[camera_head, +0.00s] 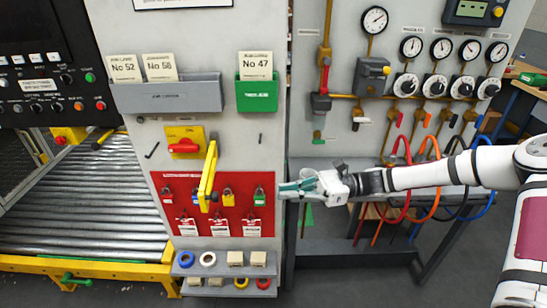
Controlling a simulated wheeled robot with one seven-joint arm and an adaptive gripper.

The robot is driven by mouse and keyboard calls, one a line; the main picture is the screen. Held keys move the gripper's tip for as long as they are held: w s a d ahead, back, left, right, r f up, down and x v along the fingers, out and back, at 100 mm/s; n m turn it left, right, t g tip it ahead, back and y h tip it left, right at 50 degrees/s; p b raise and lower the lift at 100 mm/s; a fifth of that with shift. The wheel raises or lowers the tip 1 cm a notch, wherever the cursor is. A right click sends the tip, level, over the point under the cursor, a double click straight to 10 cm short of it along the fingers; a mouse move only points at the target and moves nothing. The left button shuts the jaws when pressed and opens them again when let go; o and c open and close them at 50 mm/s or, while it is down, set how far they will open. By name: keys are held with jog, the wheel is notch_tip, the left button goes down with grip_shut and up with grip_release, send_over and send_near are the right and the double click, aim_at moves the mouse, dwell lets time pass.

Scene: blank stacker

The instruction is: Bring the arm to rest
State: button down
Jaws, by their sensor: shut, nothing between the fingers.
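My arm reaches in from the right edge of the head view, roughly level, with its white links and dark joints in plain sight. My gripper (282,188) is at its left end, with greenish fingers pointing left. The fingers are shut and nothing shows between them. The fingertips are in front of or close to the right edge of the red lockout board (218,217); I cannot tell the gap. A green padlock (260,198) hangs on the board just left of the fingertips. A yellow hasp or bar (209,175) stands out further left.
A green card holder (257,95) and a grey card rack (167,97) are above. A shelf (224,270) with tape rolls sits below the board. Gauges, valves and coloured hoses (432,165) are behind my arm. A roller conveyor (75,200) lies at left.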

jog(key=s+d+n+g+h, duration=0.2)
jog(key=s+n+h, duration=0.5)
jog(key=s+h, duration=0.25)
jog(key=s+d+r+n+t+h, duration=0.4)
jog(key=s+d+r+t, duration=0.1)
jog(key=r, duration=0.4)
jog(key=s+d+r+n+t+h, duration=0.5)
jog(key=s+d+r, duration=0.2)
jog(key=s+r, duration=0.2)
jog(key=shift+s+r+t, duration=0.15)
jog(key=shift+r+t, duration=0.15)
jog(key=shift+r, duration=0.05)
jog(key=shift+a, duration=0.1)
dwell(0.7)
